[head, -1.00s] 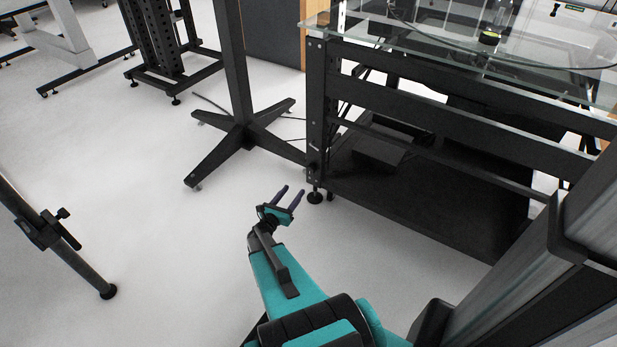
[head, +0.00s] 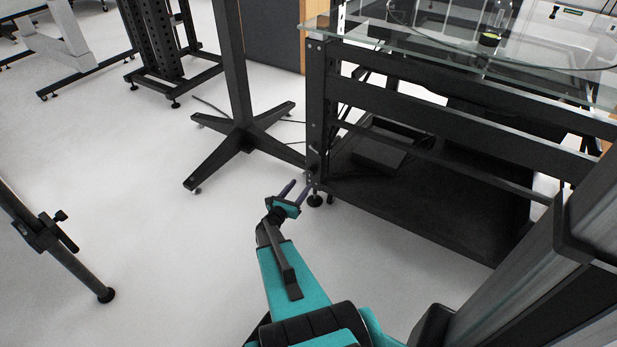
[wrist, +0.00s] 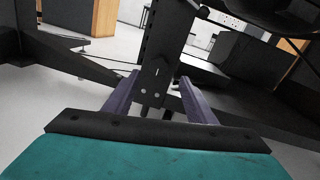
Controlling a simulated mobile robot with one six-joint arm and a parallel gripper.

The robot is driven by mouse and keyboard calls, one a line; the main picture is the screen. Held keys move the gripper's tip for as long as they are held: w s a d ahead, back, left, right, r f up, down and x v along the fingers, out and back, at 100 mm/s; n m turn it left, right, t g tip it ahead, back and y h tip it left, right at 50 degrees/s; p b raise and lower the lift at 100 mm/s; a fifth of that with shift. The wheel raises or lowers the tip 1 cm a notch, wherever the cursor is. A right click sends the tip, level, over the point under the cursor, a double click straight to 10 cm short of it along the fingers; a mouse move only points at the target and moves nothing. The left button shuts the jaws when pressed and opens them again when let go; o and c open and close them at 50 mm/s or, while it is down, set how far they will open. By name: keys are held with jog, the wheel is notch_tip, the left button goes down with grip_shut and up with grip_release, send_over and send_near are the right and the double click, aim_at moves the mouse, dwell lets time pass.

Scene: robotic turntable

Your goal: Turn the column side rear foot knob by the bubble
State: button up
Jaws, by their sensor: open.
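The black frame under the glass top has a corner leg (head: 315,110) near the middle of the head view. At its base is a dark foot knob (head: 315,200) on the floor. My gripper (head: 298,189) is open and empty, its two purple fingers pointing at the lower leg just above and left of the foot. In the wrist view the fingers (wrist: 158,95) stand on either side of the leg's lower end (wrist: 155,75), apparently short of it; the foot itself is hidden there.
A dark stand with a splayed base (head: 240,138) stands just left of the frame. A black lower shelf (head: 430,200) extends right from the leg. A tripod-like leg (head: 65,250) is at the far left. The white floor (head: 170,260) left of my arm is clear.

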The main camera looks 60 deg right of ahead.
aim_at(310, 173)
jog(key=d, duration=0.2)
jog(key=d+b, duration=0.1)
jog(key=d, duration=0.5)
jog(key=shift+w+d, duration=0.15)
jog(key=shift+w, duration=0.2)
jog(key=c, duration=1)
jog(key=shift+c, duration=0.2)
